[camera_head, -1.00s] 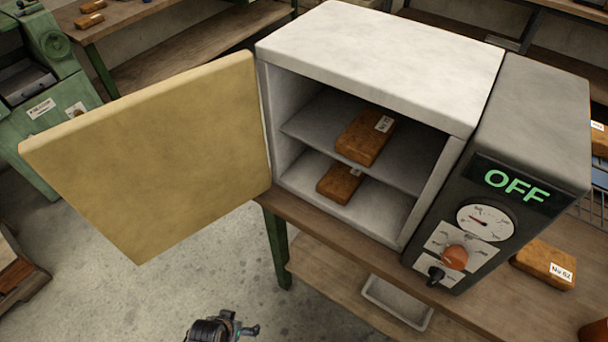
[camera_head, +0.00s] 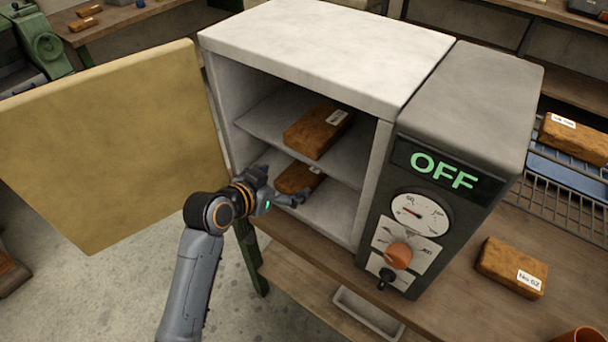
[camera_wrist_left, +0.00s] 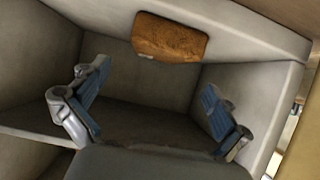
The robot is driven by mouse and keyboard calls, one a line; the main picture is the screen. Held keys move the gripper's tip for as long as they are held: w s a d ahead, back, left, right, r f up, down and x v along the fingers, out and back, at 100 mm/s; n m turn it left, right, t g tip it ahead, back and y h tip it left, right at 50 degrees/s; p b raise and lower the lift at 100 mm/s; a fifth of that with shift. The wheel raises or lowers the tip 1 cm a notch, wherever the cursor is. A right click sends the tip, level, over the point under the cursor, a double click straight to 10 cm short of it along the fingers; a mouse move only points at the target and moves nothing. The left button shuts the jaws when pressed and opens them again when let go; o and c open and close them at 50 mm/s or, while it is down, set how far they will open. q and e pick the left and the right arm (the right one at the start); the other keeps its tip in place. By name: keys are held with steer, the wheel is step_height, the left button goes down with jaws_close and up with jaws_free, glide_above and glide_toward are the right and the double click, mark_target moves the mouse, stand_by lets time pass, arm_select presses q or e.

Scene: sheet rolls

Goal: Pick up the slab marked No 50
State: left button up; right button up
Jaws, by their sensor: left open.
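An open oven (camera_head: 300,40) holds two brown slabs. The upper slab (camera_head: 315,132) lies on the middle shelf; its white label is too small to read. The lower slab (camera_head: 293,178) lies on the oven floor, its label partly covered by the shelf. No label reading No 50 is legible. My left gripper (camera_head: 280,186) is open at the oven mouth, in front of the lower slab and hiding part of it. In the left wrist view its fingers (camera_wrist_left: 155,100) are spread and empty. One slab (camera_wrist_left: 170,38) shows above them; I cannot tell which.
The yellowish oven door (camera_head: 115,140) stands open at left. The control panel (camera_head: 420,210) reads OFF. Another slab (camera_head: 511,268), apparently No 62, lies on the bench at right. One more slab (camera_head: 575,138) is on a rack behind. A tray (camera_head: 368,315) is below.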

mark_target(300, 174)
arm_select(q)
steer(key=x, duration=0.9)
steer(key=shift+a, duration=0.1)
steer(key=shift+r, duration=0.1)
steer(key=c, duration=1.5)
